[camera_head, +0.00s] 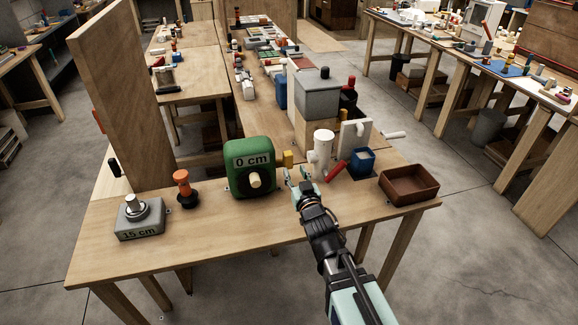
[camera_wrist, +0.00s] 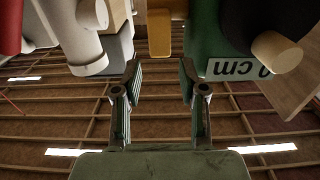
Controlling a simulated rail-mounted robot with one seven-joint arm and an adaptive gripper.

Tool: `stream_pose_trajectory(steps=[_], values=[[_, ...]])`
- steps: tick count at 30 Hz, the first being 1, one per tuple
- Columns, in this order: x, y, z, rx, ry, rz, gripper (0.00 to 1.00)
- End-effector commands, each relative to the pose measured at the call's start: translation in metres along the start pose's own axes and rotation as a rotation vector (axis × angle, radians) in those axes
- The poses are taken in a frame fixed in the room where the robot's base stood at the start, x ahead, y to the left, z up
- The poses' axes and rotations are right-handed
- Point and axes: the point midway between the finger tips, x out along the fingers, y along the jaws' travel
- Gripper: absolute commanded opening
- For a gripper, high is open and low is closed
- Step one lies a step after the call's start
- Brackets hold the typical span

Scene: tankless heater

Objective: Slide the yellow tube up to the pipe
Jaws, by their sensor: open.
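The yellow tube (camera_head: 288,158) is a short piece at the right side of the green 0 cm box (camera_head: 247,172). It also shows in the wrist view (camera_wrist: 159,34), at top centre against the green box. The white pipe (camera_head: 323,150) stands upright to the right of the yellow tube, with a gap between them. In the wrist view the white pipe (camera_wrist: 86,50) is at upper left. My gripper (camera_head: 297,174) is open and empty, just in front of the yellow tube. In the wrist view the tube lies beyond and between my fingertips (camera_wrist: 160,72), apart from them.
A red piece (camera_head: 335,172), a blue container (camera_head: 362,161) and a brown tray (camera_head: 409,184) are to the right. A grey box (camera_head: 318,93) is behind. An orange-topped piece (camera_head: 182,187) and the 15 cm block (camera_head: 139,221) are left. The table's front is clear.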

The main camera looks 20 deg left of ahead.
Motion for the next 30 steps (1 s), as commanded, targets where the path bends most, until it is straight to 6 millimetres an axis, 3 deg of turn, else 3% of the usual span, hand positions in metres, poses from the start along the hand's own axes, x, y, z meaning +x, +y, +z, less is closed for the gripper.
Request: stream_pose_trajectory(steps=[1, 6, 12, 26, 29, 30], values=[[0.015, 0.000, -0.003, 0.000, 0.000, 0.000, 0.42], [0.044, 0.000, -0.003, 0.001, 0.000, 0.000, 0.42], [0.067, 0.000, -0.002, -0.001, 0.000, 0.000, 0.42], [0.074, 0.000, -0.002, 0.000, 0.000, 0.000, 0.42], [0.074, 0.000, -0.002, 0.000, 0.000, 0.000, 0.06], [0.074, 0.000, -0.002, 0.000, 0.000, 0.000, 0.00]])
